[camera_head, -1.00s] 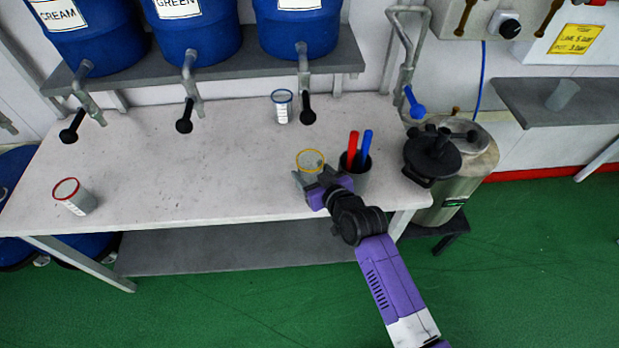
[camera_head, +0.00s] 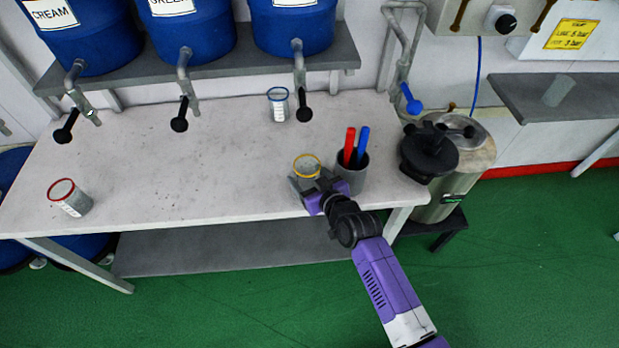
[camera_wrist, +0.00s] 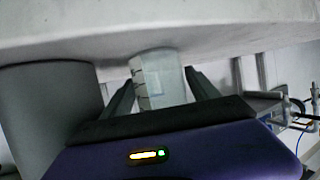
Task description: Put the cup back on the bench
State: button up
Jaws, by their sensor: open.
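The clear cup with a yellow rim (camera_head: 307,168) stands upright on the white bench (camera_head: 220,160), near its front edge and left of the dark pen holder. My gripper (camera_head: 311,188) reaches it from the front, low over the bench edge. In the wrist view, which shows the bench (camera_wrist: 225,22) at the top, the cup (camera_wrist: 163,78) is between the two fingers of my gripper (camera_wrist: 160,92). The fingers are open, one on each side of the cup. The cup's base meets the bench surface there.
The dark holder (camera_head: 352,180) with red and blue handles stands close at the right of the cup. A red-rimmed cup (camera_head: 70,198) is at far left, and a blue-rimmed cup (camera_head: 278,105) at the back. The bench left of my gripper is clear.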

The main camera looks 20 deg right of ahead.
jog(key=shift+r, duration=0.25)
jog(key=shift+s, duration=0.3)
jog(key=v, duration=1.1)
jog(key=shift+r+b, duration=0.15)
jog(key=shift+b, duration=0.25)
jog(key=shift+s+d, duration=0.1)
jog(key=s+r+m+h, duration=0.1)
jog(key=s, duration=1.8)
jog(key=s+a+r+t, duration=0.1)
jog(key=s+r, duration=1)
jog(key=s, duration=0.2)
jog(key=shift+s+a+r, duration=0.2)
jog(key=shift+s, duration=0.05)
